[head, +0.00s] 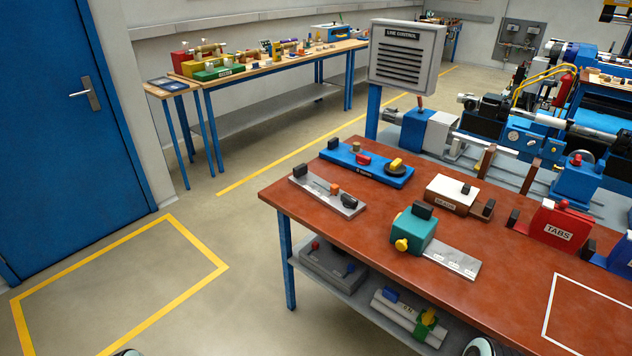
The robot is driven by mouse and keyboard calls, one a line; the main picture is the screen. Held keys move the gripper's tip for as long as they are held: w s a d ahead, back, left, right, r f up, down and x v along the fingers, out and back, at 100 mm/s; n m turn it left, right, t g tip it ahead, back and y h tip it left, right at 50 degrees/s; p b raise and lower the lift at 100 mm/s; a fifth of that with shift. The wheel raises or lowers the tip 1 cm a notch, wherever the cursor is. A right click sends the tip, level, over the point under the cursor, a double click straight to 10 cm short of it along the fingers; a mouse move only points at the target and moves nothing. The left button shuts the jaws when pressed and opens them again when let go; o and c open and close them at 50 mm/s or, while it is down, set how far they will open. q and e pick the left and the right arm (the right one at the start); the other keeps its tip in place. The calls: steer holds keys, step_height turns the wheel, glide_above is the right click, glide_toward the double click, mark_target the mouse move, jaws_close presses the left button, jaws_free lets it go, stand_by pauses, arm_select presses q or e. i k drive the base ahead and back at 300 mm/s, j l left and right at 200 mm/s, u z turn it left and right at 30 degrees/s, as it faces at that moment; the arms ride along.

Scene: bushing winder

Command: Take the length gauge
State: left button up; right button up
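No object here carries a label that I can read as length gauge. On the red-brown table (388,236) a teal block with a yellow knob (413,229) sits on a flat grey plate with small markings (455,262). Behind that is a blue bar with a red piece and a yellow-black knob (366,165). I cannot tell which is the gauge. Neither gripper shows; only small rounded parts, probably mine, peek in at the bottom edge.
A white-brown box (455,193) and a red TABS block (557,226) stand on the table, near a bare white-outlined area (592,318). A lower shelf (352,285) holds grey devices. Blue machinery (520,136) stands behind. Floor at left is clear.

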mark_target(313, 184)
steer(key=i+j+z, duration=0.1)
steer(key=i+j, duration=0.3)
steer(key=i+j+z, duration=0.1)
steer(key=i+j, duration=0.25)
steer(key=j, duration=0.2)
